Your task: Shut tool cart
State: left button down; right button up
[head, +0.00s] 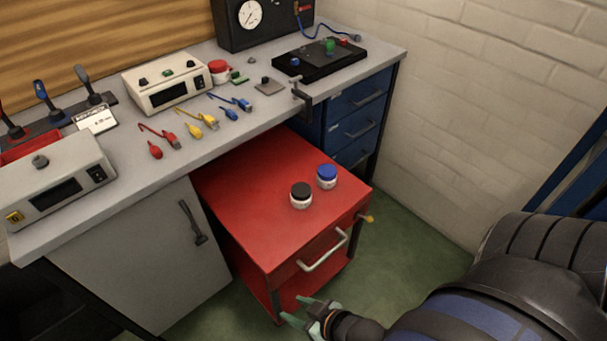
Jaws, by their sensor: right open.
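The red tool cart (250,195) stands partly under the bench, with its front part sticking out into the room. A pale bar handle (324,251) is on its front face. Below that face is a dark gap and a lower red surface (318,286); I cannot tell whether this is a shelf or a drawer. A yellow knob (368,218) sticks out at the cart's right corner. My right gripper (297,309) is open and empty, below the handle and in front of the cart's lower part, apart from the handle. My left gripper is not in view.
Jars with a black lid (301,195) and a blue lid (327,176) stand upright on the cart top. The bench top (225,135) holds instruments and leads. A grey cabinet (140,265) is left of the cart, blue drawers (358,120) behind right. Green floor (410,245) is clear on the right.

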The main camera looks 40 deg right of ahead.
aim_at(282, 252)
jog(key=i+j, duration=0.25)
jog(key=j, duration=0.15)
jog(key=i+j, duration=0.3)
jog(key=j, duration=0.15)
jog(key=j+z, duration=0.1)
jog(key=z, duration=0.25)
jog(key=i+j+z, duration=0.1)
jog(key=z, duration=0.25)
jog(key=j+z, duration=0.15)
jog(key=z, duration=1.5)
jog(key=i+l+u, duration=0.4)
jog(key=l+u, duration=0.15)
jog(key=l, duration=0.15)
